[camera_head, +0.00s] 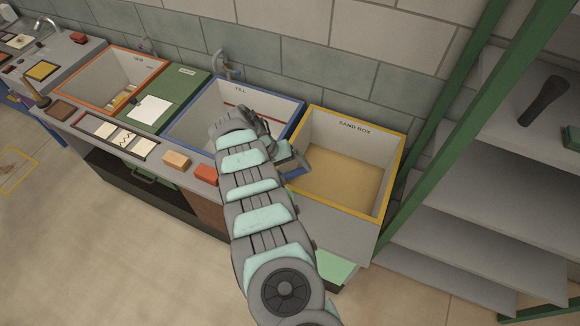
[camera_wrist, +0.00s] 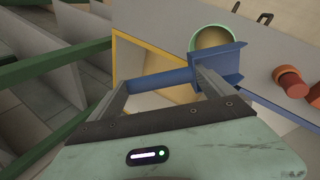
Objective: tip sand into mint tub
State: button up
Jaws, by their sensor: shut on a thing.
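My gripper (camera_head: 293,160) is above the left edge of the sand box (camera_head: 391,180), a yellow-rimmed bin with sand (camera_head: 340,178) in it. In the wrist view my gripper (camera_wrist: 165,88) is shut on a blue scoop (camera_wrist: 218,65), whose handle runs between the fingers and whose wider end lies to the right. Part of the scoop also shows in the head view (camera_head: 297,173). A round tub with a pale mint rim (camera_wrist: 195,35) and a sandy-coloured inside is just beyond the scoop's wide end, which hides its near edge. I cannot tell whether the scoop holds sand.
The blue-rimmed fill bin (camera_head: 203,92) stands left of the sand box, partly behind my arm. An orange-red block (camera_head: 205,174) and a tan block (camera_head: 176,160) lie on the front ledge. A green-framed shelf (camera_head: 480,190) stands close on the right.

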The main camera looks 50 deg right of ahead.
jog(key=shift+r+p, duration=0.3)
jog(key=t+y+p, duration=0.1)
jog(key=p, duration=0.1)
jog(key=shift+r+p, duration=0.3)
jog(key=shift+r+t+y+p, duration=0.3)
jog(key=shift+t+y, duration=0.1)
jog(key=shift+y, duration=0.1)
jog(key=shift+d, duration=0.15)
jog(key=shift+t+y+b, duration=0.45)
jog(key=shift+t+y, duration=0.05)
jog(key=shift+b, duration=0.4)
jog(key=shift+r+t+y+b, duration=0.4)
jog(key=shift+t+y, duration=0.1)
jog(key=shift+y, duration=0.1)
